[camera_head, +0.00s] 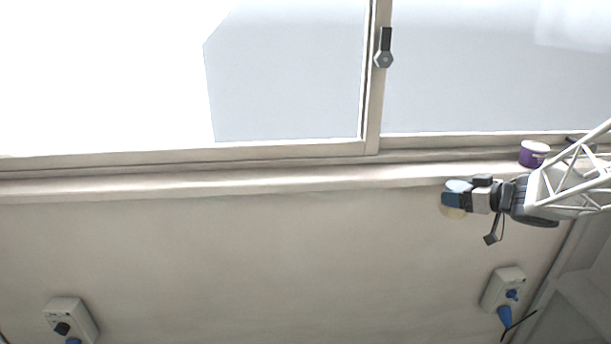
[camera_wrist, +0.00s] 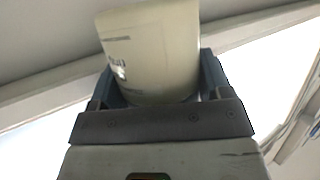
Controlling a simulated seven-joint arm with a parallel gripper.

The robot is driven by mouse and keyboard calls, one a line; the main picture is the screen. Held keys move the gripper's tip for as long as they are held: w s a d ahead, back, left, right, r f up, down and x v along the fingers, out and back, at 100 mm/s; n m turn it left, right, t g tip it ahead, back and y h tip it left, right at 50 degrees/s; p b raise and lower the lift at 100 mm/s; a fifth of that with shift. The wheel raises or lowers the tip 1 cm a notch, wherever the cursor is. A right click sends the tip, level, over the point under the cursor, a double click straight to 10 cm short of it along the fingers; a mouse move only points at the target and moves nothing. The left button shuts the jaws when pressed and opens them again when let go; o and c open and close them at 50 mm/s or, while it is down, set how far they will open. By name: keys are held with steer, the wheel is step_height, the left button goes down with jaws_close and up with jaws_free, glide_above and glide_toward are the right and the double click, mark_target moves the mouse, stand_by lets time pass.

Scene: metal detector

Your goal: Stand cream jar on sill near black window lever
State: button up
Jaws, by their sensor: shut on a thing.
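The cream jar (camera_wrist: 155,50) is pale with small dark print and sits between the fingers of my gripper (camera_wrist: 160,80) in the wrist view. In the head view my gripper (camera_head: 455,192) is at the right, just in front of the sill (camera_head: 250,182), and shut on the jar. The black window lever (camera_head: 384,48) is on the upright window frame, up and left of my gripper.
A purple jar with a white top (camera_head: 533,153) stands on the sill at the right, close behind my arm. The sill left of my gripper, including below the lever, is clear. Two wall boxes are lower down, at left (camera_head: 70,320) and right (camera_head: 503,290).

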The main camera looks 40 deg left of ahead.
steer(key=s+a+r+n+g, duration=0.2)
steer(key=s+a+r, duration=0.1)
steer(key=s+r, duration=0.3)
steer(key=s+a+r+n+g, duration=0.2)
steer(key=s+a+r+g, duration=0.1)
steer(key=s+r, duration=0.4)
steer(key=s+a, duration=0.1)
steer(key=s, duration=0.2)
steer(key=shift+a+r, duration=0.15)
steer(key=shift+a, duration=0.05)
steer(key=w+a, duration=0.3)
steer(key=w, duration=0.1)
steer(key=w+a+f, duration=0.1)
steer(key=w+a, duration=0.2)
steer(key=w, duration=0.1)
steer(key=w+a, duration=0.3)
steer(key=w, duration=0.2)
steer(key=shift+a+f, duration=0.25)
steer(key=shift+f, duration=0.05)
steer(key=shift+f, duration=1.75)
steer(key=shift+f, duration=0.1)
steer(key=o, duration=1)
steer(key=shift+o, duration=0.2)
